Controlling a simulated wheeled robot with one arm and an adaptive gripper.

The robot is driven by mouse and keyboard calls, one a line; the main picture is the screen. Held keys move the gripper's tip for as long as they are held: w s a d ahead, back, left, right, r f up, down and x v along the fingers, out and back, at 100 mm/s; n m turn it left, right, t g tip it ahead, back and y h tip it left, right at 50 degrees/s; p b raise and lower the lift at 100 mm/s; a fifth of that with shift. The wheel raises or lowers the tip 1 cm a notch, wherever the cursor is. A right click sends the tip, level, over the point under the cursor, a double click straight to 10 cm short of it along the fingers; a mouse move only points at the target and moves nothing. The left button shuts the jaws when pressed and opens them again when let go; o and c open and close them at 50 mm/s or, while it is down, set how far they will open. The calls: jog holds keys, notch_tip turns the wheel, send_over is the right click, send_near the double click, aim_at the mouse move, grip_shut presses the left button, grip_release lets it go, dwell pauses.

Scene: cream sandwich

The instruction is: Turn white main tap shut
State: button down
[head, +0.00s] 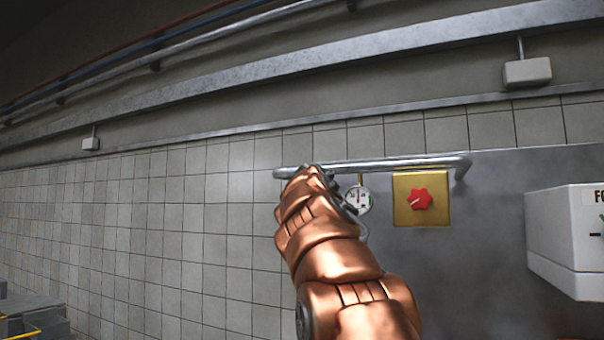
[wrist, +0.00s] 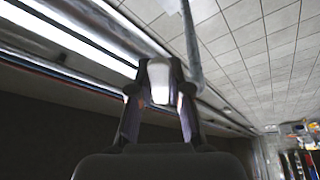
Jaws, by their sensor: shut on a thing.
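A white tap handle (wrist: 160,78) shows in the wrist view between the two dark fingers of my gripper (wrist: 159,92). The fingers touch it on both sides, and my gripper is shut on it. Its far end lies close to a grey pipe. In the head view my copper-coloured arm reaches up to the left part of a wall pipe (head: 400,163). There the arm hides the white tap, and the fingers cannot be made out. How far the tap is turned cannot be told.
A round gauge (head: 358,198) hangs just right of my arm. Right of it is a red knob (head: 421,199) on a yellow plate (head: 405,217). A white box (head: 565,240) juts out at the far right. The tiled wall (head: 150,220) at left is bare.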

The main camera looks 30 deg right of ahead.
jog(key=shift+r, duration=0.15)
dwell(0.3)
jog(key=c, duration=1.1)
grip_release()
jog(key=shift+s, duration=0.1)
jog(key=shift+v, duration=5.95)
